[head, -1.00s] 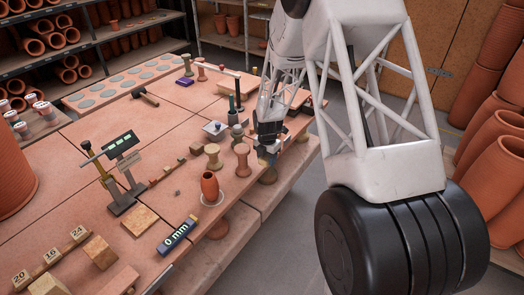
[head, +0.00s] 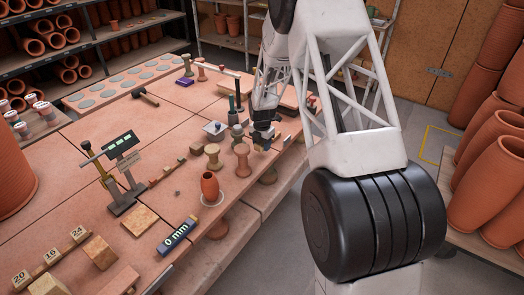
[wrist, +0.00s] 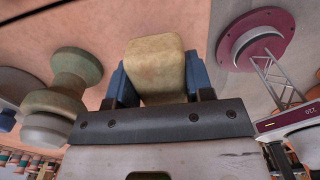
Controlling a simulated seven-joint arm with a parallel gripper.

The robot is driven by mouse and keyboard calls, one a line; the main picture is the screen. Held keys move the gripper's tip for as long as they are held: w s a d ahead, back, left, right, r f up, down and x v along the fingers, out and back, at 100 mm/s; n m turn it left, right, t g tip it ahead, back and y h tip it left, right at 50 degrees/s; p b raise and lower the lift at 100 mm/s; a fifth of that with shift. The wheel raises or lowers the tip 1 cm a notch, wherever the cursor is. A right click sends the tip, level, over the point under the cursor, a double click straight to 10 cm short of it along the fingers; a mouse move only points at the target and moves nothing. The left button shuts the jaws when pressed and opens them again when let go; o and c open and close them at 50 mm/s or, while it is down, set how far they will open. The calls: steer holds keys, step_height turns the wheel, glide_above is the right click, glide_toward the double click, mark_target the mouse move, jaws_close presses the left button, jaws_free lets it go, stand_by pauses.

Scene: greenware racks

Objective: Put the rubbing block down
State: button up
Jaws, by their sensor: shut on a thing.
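The rubbing block (wrist: 156,62) is a worn, pale yellow-beige block. In the wrist view it sits between the two blue fingers of my gripper (wrist: 156,82), which is shut on it. In the head view my gripper (head: 263,135) is low over the right part of the terracotta-coloured table (head: 165,135), near its right edge. The block is too small and covered there to make out clearly. I cannot tell whether its underside touches the table.
Two spool-shaped stands (head: 242,158) and a small terracotta pot (head: 210,187) are just left of my gripper. A dark post (head: 238,95) stands behind it.

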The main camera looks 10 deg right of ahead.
mark_target(262, 150)
steer(key=shift+f, duration=0.1)
steer(key=shift+f, duration=1.65)
steer(key=shift+f, duration=0.15)
steer(key=o, duration=1)
steer(key=shift+c, duration=0.2)
step_height(262, 150, up, 12)
steer(key=shift+r, duration=0.1)
steer(key=shift+r, duration=0.1)
